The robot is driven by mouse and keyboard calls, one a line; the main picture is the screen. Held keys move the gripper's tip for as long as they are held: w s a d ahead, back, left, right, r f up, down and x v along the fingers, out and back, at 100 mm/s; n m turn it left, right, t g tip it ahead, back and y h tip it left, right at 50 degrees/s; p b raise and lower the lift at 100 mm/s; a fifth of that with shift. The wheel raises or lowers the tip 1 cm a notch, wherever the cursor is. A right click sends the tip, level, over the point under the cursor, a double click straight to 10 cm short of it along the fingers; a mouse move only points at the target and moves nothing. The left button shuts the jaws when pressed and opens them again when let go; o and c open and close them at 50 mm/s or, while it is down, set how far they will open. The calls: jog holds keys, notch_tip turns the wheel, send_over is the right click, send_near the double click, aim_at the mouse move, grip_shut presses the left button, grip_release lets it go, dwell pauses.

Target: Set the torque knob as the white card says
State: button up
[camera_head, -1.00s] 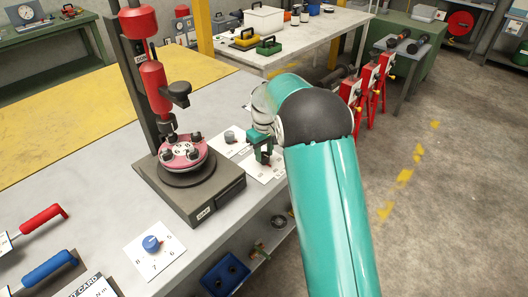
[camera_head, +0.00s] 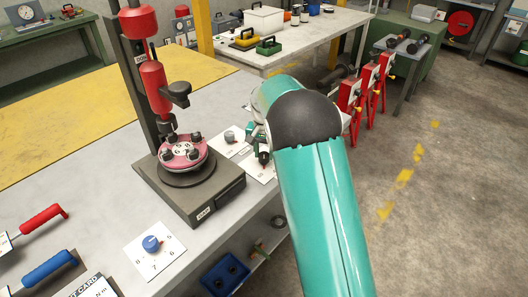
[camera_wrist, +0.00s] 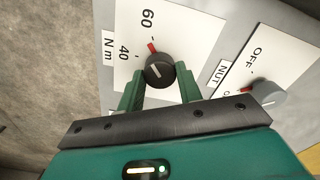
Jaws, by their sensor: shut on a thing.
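The torque knob (camera_wrist: 158,74) is black with a red pointer and sits on a white dial plate (camera_wrist: 188,42) marked 60, 40 and N m. Its pointer is close to the tick by the 60 in the wrist view. My gripper (camera_wrist: 160,78) is shut on this knob, with one green finger on each side. In the head view my gripper (camera_head: 263,156) is mostly hidden behind my arm. The card (camera_head: 97,287) lies at the bottom left of the head view, cut off by the frame edge; its full text cannot be read.
A grey knob (camera_wrist: 268,93) on a plate marked OFF and NUT is close beside my gripper. A press (camera_head: 190,185) with a pink flanged part stands to the left. A blue knob (camera_head: 151,243) and red and blue levers are nearer the front left.

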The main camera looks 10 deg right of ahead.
aim_at(264, 155)
jog(key=shift+m, duration=1.2)
jog(key=o, duration=1)
notch_tip(264, 155, up, 14)
